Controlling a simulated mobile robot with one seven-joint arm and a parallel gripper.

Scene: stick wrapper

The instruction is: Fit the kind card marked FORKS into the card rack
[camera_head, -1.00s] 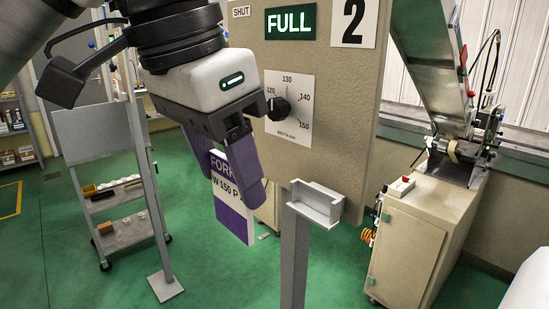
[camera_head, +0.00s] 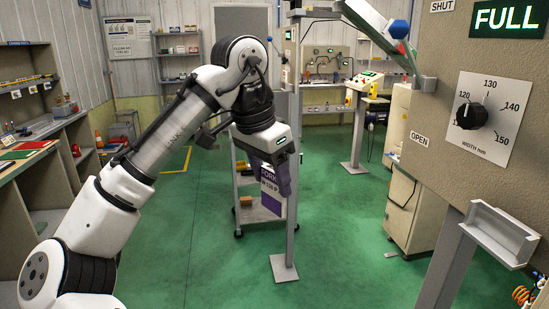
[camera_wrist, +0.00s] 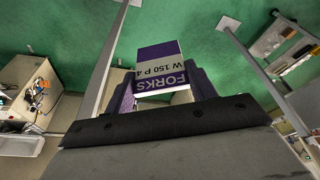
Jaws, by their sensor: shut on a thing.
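The FORKS card (camera_head: 269,188) is white and purple, with "W 150 P 4" printed below its name. My gripper (camera_head: 282,172) is shut on it and holds it in the air, hanging down, in the middle of the head view. In the wrist view the card (camera_wrist: 160,64) shows upside down between the two purple fingers of my gripper (camera_wrist: 163,92). A small light-grey open-topped holder (camera_head: 500,236) on a grey post at the right looks like the card rack. It looks empty, and the card is well apart from it, to its left.
A beige panel (camera_head: 460,150) with a width dial (camera_head: 473,115) and a lit FULL sign stands at the right, beside the holder. A thin post with a floor plate (camera_head: 284,268) and a shelf trolley (camera_head: 244,213) are near the card. Green floor is free between.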

